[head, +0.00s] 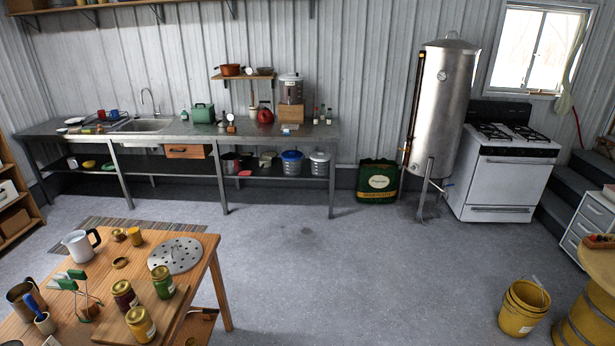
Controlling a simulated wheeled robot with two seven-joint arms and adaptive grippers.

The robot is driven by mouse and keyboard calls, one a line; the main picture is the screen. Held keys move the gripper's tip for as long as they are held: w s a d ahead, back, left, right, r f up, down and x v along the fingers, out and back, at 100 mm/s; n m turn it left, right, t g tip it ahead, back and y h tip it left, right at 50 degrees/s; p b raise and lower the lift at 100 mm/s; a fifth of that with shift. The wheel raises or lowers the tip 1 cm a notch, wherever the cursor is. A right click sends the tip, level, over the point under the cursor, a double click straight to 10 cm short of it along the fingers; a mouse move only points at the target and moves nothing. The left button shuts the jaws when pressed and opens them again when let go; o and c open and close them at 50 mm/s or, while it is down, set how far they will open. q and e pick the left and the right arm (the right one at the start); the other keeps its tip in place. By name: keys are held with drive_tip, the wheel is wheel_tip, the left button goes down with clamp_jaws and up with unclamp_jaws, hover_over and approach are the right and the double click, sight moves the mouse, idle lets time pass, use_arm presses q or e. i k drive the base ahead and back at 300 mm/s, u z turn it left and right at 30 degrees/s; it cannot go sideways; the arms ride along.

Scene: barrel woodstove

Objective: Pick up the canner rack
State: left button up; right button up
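The canner rack appears to be the round grey metal disc with holes (175,256) in the head view. It lies flat on the wooden table (196,243) at the lower left, near the table's right edge. Its top is uncovered. A small jar ring (120,262) lies to its left, and a jar with green contents (163,282) stands just in front of it. Neither of my grippers shows in the head view.
Yellow buckets (523,308) stand on the floor at right. The middle floor is clear.

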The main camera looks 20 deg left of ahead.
sight(179, 255)
drive_tip(key=u, duration=0.05)
drive_tip(key=i, duration=2.05)
drive_tip(key=u, duration=0.85)
drive_tip(key=i, duration=1.15)
drive_tip(key=u, duration=1.7)
drive_tip(key=i, duration=0.85)
drive_tip(key=u, duration=0.55)
